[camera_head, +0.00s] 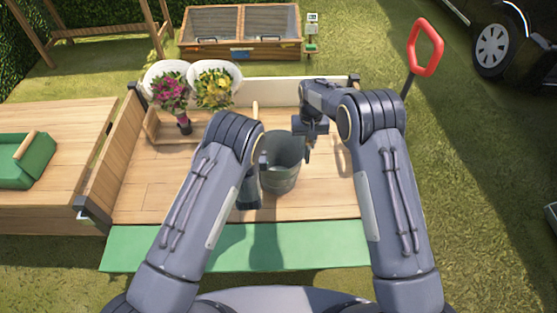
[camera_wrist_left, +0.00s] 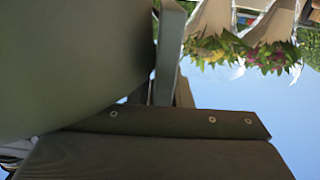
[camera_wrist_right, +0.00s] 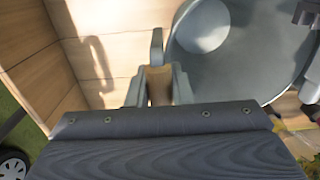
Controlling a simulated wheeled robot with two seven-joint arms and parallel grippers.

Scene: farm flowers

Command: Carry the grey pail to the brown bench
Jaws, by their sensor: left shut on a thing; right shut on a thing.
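The grey pail (camera_head: 282,168) is upright between my two grippers, over the wooden plank bed (camera_head: 150,195). I cannot tell whether its base touches the planks. My left gripper (camera_head: 262,162) is at the pail's left side, shut on it; the pail's wall (camera_wrist_left: 70,60) fills the left of the left wrist view. My right gripper (camera_head: 308,150) is shut at the pail's right rim. In the right wrist view, brown material shows between its fingers (camera_wrist_right: 160,82), beside the pail's open mouth (camera_wrist_right: 260,65). A brown wooden bench-like surface (camera_head: 55,110) lies at the left.
Two wrapped bouquets (camera_head: 168,92) (camera_head: 215,88) stand at the bed's back left. A green cushioned item (camera_head: 25,165) lies on the left surface. A green flap (camera_head: 320,245) forms the front edge. A red handle (camera_head: 425,45) rises at the right. Grass surrounds the bed.

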